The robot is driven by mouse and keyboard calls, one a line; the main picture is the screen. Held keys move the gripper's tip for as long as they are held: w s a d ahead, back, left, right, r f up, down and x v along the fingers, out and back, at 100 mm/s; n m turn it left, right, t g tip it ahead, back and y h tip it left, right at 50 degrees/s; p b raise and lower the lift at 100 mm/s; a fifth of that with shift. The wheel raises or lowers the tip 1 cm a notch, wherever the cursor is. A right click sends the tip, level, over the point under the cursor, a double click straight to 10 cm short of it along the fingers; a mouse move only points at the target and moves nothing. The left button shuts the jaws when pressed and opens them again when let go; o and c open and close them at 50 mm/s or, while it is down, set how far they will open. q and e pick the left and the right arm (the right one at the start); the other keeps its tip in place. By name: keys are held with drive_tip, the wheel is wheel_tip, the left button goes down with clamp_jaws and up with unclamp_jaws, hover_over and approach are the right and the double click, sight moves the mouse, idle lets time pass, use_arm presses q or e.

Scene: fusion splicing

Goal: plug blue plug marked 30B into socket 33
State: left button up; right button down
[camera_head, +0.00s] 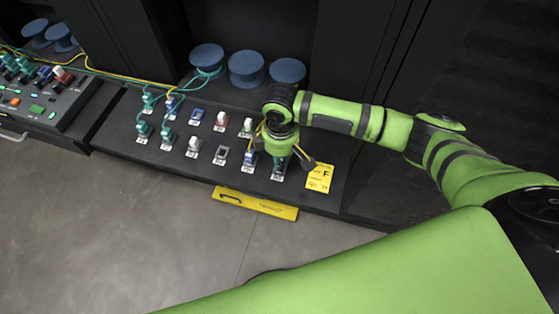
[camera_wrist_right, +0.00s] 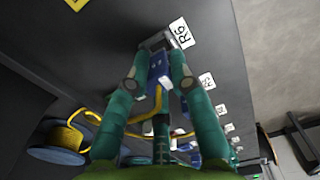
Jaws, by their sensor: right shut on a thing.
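My right gripper (camera_head: 279,165) is over the right end of the front row of the dark panel (camera_head: 225,178). In the right wrist view, my right gripper (camera_wrist_right: 159,80) has its two teal fingers shut on a blue plug (camera_wrist_right: 158,67) with a yellow cable. The plug is at a grey socket (camera_wrist_right: 153,42) beside a white label that seems to read R6 (camera_wrist_right: 180,33). I cannot tell how far it is in. No marking 30B or socket number 33 is readable. My left gripper is not in view.
Blue spools (camera_head: 246,68) stand behind. A yellow tag (camera_head: 320,178) lies right of the gripper. A control box (camera_head: 48,105) is at left.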

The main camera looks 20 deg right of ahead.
drive_tip(key=shift+r+p, duration=0.85)
drive_tip(key=shift+r, duration=1.25)
drive_tip(key=shift+d, duration=0.1)
